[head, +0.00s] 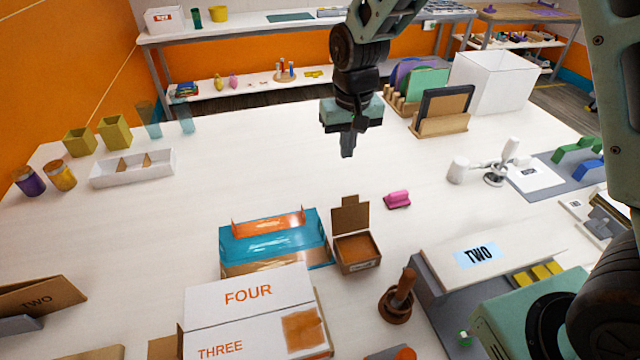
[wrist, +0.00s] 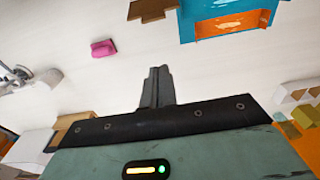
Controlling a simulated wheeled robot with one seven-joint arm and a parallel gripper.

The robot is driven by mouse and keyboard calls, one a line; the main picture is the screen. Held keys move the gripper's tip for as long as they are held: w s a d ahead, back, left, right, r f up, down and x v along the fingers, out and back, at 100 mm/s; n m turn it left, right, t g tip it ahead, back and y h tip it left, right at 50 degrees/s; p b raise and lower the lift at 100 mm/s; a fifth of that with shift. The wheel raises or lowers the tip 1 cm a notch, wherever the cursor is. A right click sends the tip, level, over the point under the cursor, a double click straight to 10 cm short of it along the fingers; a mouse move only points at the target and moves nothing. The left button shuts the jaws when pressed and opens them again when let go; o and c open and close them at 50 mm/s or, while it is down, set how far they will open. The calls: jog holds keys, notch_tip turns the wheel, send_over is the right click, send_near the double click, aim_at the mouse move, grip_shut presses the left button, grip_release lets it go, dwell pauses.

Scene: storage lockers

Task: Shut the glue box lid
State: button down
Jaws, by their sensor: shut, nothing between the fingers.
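A small open brown cardboard box (head: 357,252) stands on the white table, right of a teal and orange box. It looks like the glue box, but its front label is too small to read. Its lid (head: 350,215) stands up at the back edge. Part of the brown box shows at the top edge of the wrist view (wrist: 152,9). My gripper (head: 347,150) is shut and empty, pointing down above the table, beyond the box and apart from it. Its closed fingers also show in the wrist view (wrist: 156,85).
The teal and orange box (head: 275,240) sits close left of the brown box. A pink object (head: 397,199) lies to its right. A brown stamp-like piece (head: 398,295) and a white FOUR box (head: 250,295) stand nearer. The table between gripper and box is clear.

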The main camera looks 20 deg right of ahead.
jog(key=p, duration=0.5)
send_over(351, 215)
jog(key=w, duration=0.3)
jog(key=shift+f, duration=4.5)
